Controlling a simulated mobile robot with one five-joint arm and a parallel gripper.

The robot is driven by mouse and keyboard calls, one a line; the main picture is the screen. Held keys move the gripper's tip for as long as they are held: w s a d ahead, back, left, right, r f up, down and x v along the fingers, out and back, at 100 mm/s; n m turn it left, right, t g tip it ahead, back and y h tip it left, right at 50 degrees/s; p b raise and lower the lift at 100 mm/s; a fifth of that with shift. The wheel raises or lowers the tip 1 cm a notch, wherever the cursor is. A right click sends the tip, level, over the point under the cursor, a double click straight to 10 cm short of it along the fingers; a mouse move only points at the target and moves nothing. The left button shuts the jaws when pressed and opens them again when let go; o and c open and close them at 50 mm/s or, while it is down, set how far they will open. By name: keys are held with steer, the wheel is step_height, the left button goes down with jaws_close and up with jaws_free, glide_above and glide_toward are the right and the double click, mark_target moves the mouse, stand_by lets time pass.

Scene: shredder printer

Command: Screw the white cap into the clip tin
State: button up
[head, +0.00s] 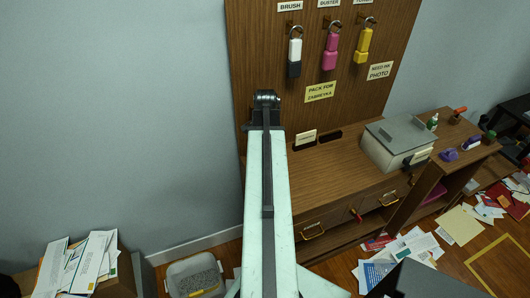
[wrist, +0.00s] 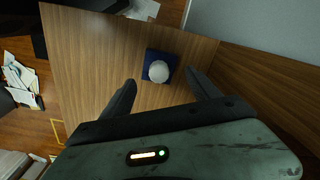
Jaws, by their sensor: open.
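In the wrist view a round white cap (wrist: 159,72) lies over a dark blue square piece (wrist: 148,63), which looks like the clip tin, on a wooden surface. I cannot tell whether the cap is threaded in or just resting on it. My gripper (wrist: 163,82) is open, with one dark finger to the left and one to the right of the cap. The fingers do not visibly touch it. In the head view my arm hides this spot, and I make out neither cap nor tin there.
A grey boxy machine (head: 392,143) stands on the desk to the right. Papers litter the floor at the right. A grey bin (head: 195,275) and a box of papers (head: 78,265) are at lower left.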

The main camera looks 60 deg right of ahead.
steer(key=n, duration=0.7)
steer(key=shift+a, duration=0.1)
steer(key=n, duration=0.6)
steer(key=shift+s+n, duration=0.1)
steer(key=shift+n, duration=0.3)
